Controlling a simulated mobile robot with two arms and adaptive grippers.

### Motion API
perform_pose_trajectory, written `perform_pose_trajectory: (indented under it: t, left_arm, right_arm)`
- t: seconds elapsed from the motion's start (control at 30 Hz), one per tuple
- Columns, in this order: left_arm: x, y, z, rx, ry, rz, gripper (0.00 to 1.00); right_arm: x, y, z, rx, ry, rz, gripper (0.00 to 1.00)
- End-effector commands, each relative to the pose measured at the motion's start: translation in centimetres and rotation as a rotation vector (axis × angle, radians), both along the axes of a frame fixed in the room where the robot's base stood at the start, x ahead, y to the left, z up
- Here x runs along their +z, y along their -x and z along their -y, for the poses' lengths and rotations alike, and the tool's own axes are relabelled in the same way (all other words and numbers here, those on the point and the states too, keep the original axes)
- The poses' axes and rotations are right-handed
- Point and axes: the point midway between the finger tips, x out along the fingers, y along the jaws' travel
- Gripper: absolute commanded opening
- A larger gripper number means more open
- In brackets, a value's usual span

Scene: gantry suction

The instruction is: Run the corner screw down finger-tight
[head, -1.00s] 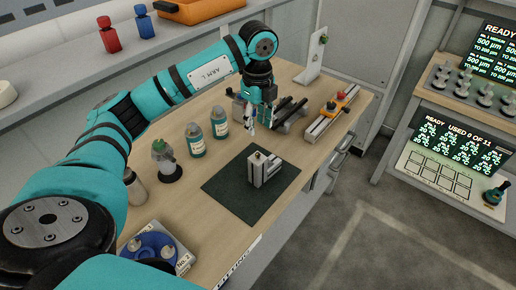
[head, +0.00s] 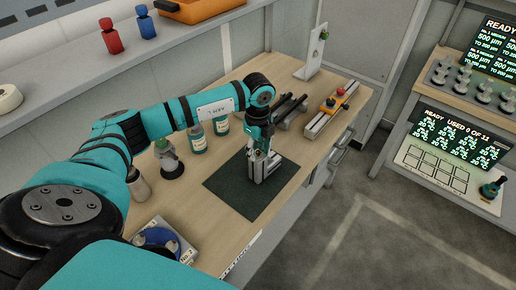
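A small grey metal bracket block (head: 270,168) stands on a dark green mat (head: 240,195) on the wooden bench. My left gripper (head: 258,155) points down at the top of the block, with its fingertips around or just beside the spot where a small brass-coloured screw showed earlier. The screw is now hidden by the fingers. The fingers are too small and overlapped to tell whether they are closed on it. My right gripper is not in view.
Several bottles (head: 197,138) stand left of the mat, and a blue round fixture (head: 158,240) lies at the bench's near left. Dark rails (head: 290,108) and a rail with a red knob (head: 328,112) lie behind. The mat's near part is clear.

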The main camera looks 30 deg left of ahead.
Motion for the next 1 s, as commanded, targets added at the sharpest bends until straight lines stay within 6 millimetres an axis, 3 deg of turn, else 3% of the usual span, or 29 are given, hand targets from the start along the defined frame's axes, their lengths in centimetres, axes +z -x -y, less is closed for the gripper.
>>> perform_pose_trajectory:
  t: [0.03,0.27,0.67,1.0]
  left_arm:
    - [0.0,0.0,0.0,0.0,0.0,0.0,0.29]
    - [0.0,0.0,0.0,0.0,0.0,0.001,0.0]
    - [0.0,-0.1,0.0,-0.025,0.0,0.002,0.0]
    - [-0.2,-0.1,0.0,-0.225,0.001,0.004,0.0]
  right_arm:
    - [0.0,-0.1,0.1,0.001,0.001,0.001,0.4]
    - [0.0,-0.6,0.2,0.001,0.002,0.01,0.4]
    - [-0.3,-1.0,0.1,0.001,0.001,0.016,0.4]
    - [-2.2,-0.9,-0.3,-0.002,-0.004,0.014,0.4]
